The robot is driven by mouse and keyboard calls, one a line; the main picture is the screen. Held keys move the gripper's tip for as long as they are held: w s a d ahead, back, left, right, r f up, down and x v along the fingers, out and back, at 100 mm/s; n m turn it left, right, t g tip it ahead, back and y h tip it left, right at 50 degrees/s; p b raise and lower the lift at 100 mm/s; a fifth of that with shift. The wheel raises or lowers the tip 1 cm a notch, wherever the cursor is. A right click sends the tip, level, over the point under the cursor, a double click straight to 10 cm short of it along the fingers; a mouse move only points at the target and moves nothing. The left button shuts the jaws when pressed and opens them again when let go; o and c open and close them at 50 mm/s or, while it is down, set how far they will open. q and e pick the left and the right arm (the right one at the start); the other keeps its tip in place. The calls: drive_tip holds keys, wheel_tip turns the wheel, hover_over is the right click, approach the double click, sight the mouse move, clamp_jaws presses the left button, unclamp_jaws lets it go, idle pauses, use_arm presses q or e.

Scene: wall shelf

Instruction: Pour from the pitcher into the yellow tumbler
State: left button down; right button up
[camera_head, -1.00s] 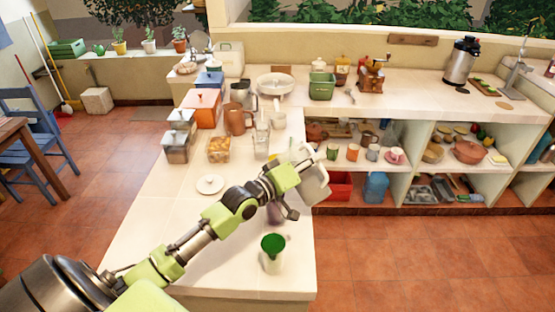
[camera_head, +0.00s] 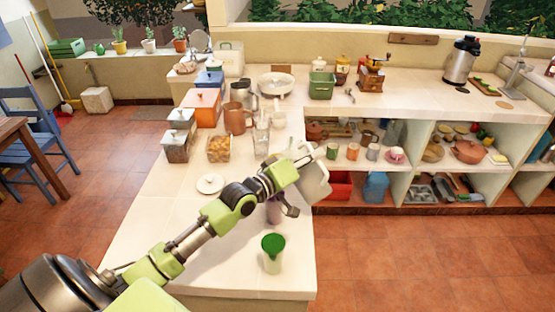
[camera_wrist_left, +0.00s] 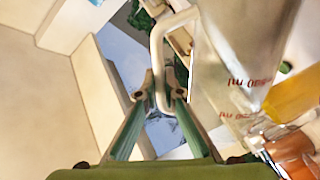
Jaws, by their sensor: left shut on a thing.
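My left gripper (camera_wrist_left: 160,98) is shut on the pale handle of the pitcher (camera_wrist_left: 240,45), which is clear and has red markings in the left wrist view. In the head view the pitcher (camera_head: 316,186) is a whitish shape beyond the gripper, held above the counter's right edge and tilted. My arm and gripper hide part of it. A yellow-orange thing (camera_wrist_left: 297,97) shows at the right of the left wrist view; I cannot tell if it is the yellow tumbler. No yellow tumbler shows clearly in the head view. My right gripper is not in view.
A pale cup with green inside or on top (camera_head: 272,255) stands near the counter's front. A purple thing (camera_head: 273,212) is partly hidden under my gripper. A white lid (camera_head: 210,184), a jar of orange things (camera_head: 219,150) and a clear glass (camera_head: 261,138) stand farther back.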

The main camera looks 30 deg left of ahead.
use_arm(q)
drive_tip(key=shift+w+a+r+n+b, duration=0.15)
drive_tip(key=shift+a+r+n+b, duration=0.35)
drive_tip(key=shift+n, duration=0.2)
idle(2.0)
drive_tip(key=shift+w+a+r+n, duration=0.1)
drive_tip(key=shift+a+r+n, duration=0.3)
drive_tip(key=shift+a+n, duration=0.1)
idle(4.8)
